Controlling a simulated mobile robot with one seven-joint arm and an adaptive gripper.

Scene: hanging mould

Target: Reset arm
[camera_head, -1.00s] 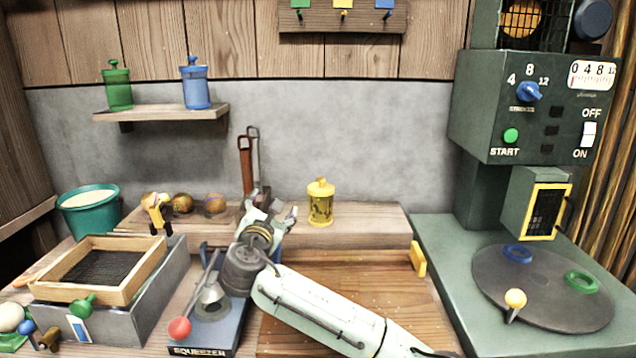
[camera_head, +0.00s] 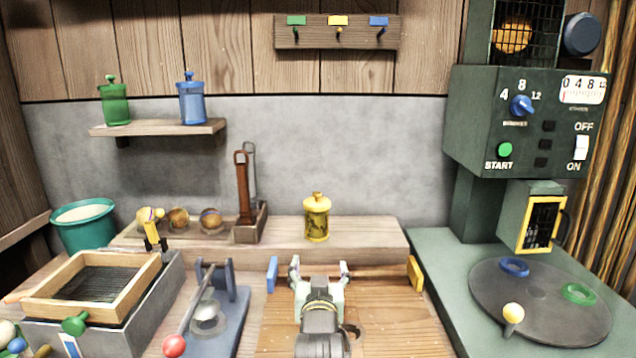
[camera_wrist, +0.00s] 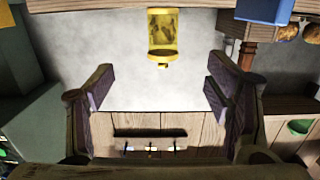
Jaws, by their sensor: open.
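My gripper (camera_head: 320,272) is open and empty over the wooden board (camera_head: 395,325) at the front middle, its fingers pointing away toward the back wall. In the wrist view, the two fingers of my gripper (camera_wrist: 158,88) stand wide apart with nothing between them. That view looks upside down. The yellow canister (camera_head: 317,218) stands upright on the wooden ledge behind my gripper, apart from it. It also shows in the wrist view (camera_wrist: 163,35), at the top centre.
The squeezer (camera_head: 215,320) and a grey box with a wooden sieve frame (camera_head: 140,285) lie left. Brown tongs (camera_head: 242,190) stand in a holder on the ledge. The green machine (camera_head: 515,120) with its round plate (camera_head: 540,305) fills the right. Space above the board is clear.

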